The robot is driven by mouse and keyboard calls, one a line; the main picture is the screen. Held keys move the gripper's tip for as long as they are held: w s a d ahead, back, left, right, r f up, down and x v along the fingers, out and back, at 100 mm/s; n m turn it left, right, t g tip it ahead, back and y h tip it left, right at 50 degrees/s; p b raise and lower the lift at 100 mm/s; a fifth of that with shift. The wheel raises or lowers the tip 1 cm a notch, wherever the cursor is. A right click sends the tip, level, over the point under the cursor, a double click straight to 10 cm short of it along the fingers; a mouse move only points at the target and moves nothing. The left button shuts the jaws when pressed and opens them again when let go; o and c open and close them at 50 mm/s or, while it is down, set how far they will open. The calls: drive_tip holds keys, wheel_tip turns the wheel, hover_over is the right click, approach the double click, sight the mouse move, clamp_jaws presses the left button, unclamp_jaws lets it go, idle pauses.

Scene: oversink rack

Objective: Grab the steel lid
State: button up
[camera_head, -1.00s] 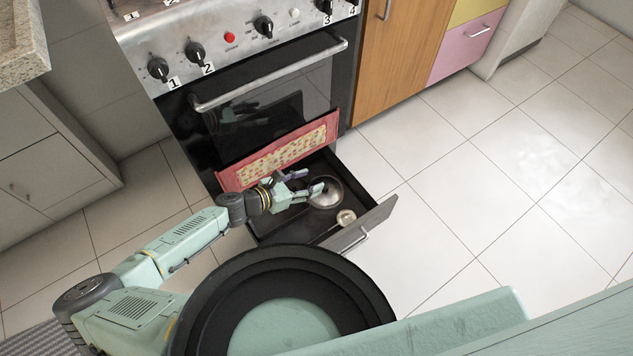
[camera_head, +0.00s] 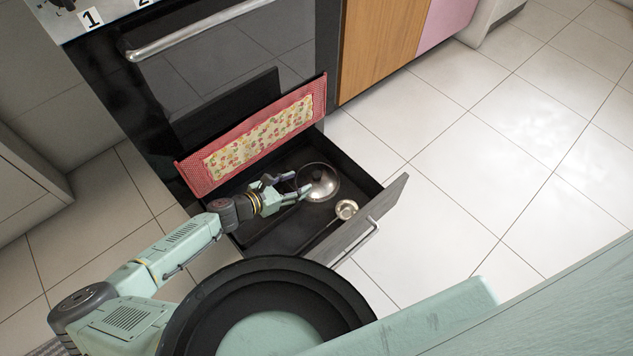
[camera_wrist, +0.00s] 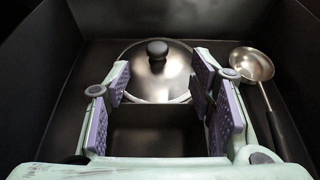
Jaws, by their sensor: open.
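The steel lid (camera_head: 319,182) lies in the open drawer (camera_head: 268,238) below the oven, toward its back right. It is round and shiny with a dark knob on top. In the wrist view the lid (camera_wrist: 158,72) is straight ahead, knob up, beyond the fingertips. My gripper (camera_head: 291,186) is inside the drawer, to the left of the lid. In the wrist view my gripper (camera_wrist: 160,82) is open, with purple pads on both sides and nothing between them. The fingertips overlap the lid's near edge in the picture; I cannot tell whether they touch it.
A steel ladle (camera_head: 345,209) lies in the drawer near its front; it shows right of my gripper in the wrist view (camera_wrist: 250,64). The drawer front (camera_head: 358,222) and dark walls surround my gripper.

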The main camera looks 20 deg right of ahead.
sight(315, 175)
drive_tip(key=b+x, duration=0.1)
drive_tip(key=x, duration=0.6)
drive_tip(key=shift+w+f+b, duration=0.1)
drive_tip(key=shift+w+b, duration=0.15)
drive_tip(key=shift+b, duration=0.05)
drive_tip(key=shift+c, duration=0.5)
clamp_jaws()
